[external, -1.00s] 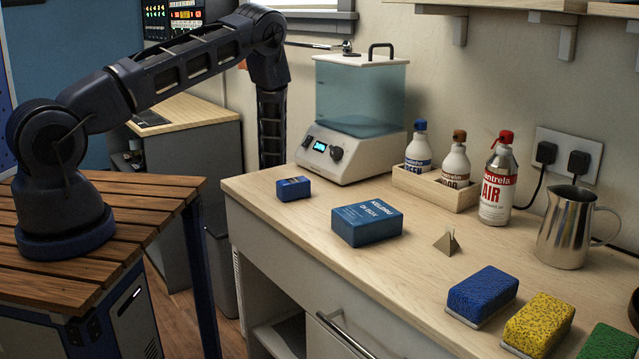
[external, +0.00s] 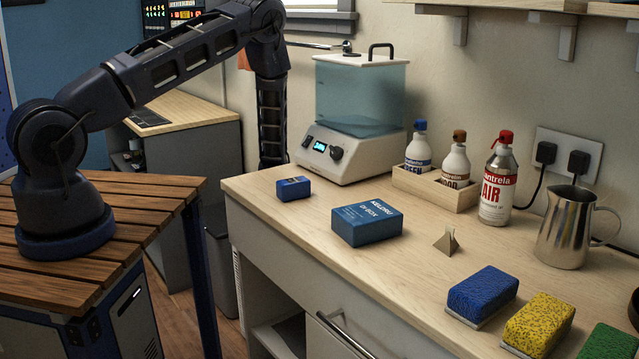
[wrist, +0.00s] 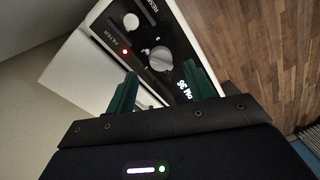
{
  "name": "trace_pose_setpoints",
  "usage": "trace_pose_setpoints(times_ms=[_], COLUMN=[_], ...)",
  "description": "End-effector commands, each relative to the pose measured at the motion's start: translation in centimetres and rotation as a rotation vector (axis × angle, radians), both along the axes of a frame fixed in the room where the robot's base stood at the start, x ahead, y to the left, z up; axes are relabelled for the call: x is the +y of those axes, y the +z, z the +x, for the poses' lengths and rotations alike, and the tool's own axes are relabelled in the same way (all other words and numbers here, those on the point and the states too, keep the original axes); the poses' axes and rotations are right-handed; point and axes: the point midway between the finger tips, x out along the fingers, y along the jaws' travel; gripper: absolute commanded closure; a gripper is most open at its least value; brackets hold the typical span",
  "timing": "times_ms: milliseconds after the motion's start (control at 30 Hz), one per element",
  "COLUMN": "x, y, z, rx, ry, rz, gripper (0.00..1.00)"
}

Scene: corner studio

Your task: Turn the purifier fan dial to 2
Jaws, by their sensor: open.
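The purifier shows in the wrist view as a white casing with a dark control panel (wrist: 180,40). A round pale dial (wrist: 160,58) sits on the panel, with small marks around it. I cannot read its setting. A smaller round pale knob or button (wrist: 131,20) is farther up the panel, near a red light (wrist: 125,51). A lit display (wrist: 185,90) reads about "PM 36". My gripper (wrist: 162,85) is open, its green fingers on either side of the view, with the dial ahead between them. I cannot tell whether they touch it. In the external view the gripper is hidden behind the counter.
Wood flooring (wrist: 240,45) lies right of the purifier. In the external view, my arm reaches down beyond the left end of the counter (external: 300,240). A clear-tank appliance (external: 360,110), blue boxes (external: 367,222) and bottles (external: 418,148) stand on the counter, near the arm.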

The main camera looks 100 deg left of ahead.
Motion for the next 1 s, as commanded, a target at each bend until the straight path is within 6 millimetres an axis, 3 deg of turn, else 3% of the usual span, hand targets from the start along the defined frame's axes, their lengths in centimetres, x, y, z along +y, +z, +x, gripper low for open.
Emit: trace_pose_setpoints(times_ms=[200,400,1000], x=[0.2,0.2,0.2], y=[4.0,6.3,7.0], z=[0.4,0.5,0.5], rx=[-0.002,-0.001,-0.001], ry=[-0.001,-0.001,0.0], rz=[0.002,0.0,0.0], gripper=[0.47,0.47,0.47])
